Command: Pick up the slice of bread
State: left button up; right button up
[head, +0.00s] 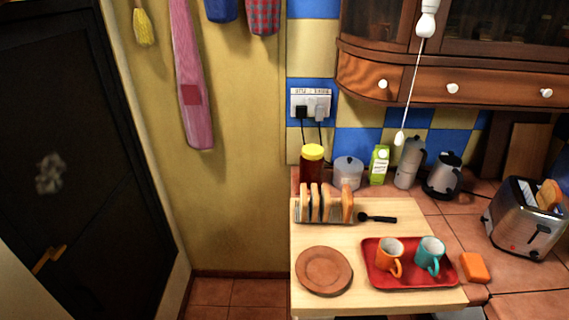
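Several slices of bread (348,204) stand upright in a toast rack (322,219) at the back left of the wooden board. Another slice of bread (548,194) sticks out of the top of the metal toaster (522,220) at the right. Which slice the task means cannot be told from this view. Neither of my grippers is in view.
A brown plate (324,270) lies at the board's front left. A red tray (413,281) holds an orange mug (389,254) and a teal mug (430,252). A dark spoon (378,218) lies beside the rack. A jar (312,166), pot, carton and kettle stand behind.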

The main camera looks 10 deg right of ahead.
aim_at(551, 198)
jog(key=z, duration=2.1)
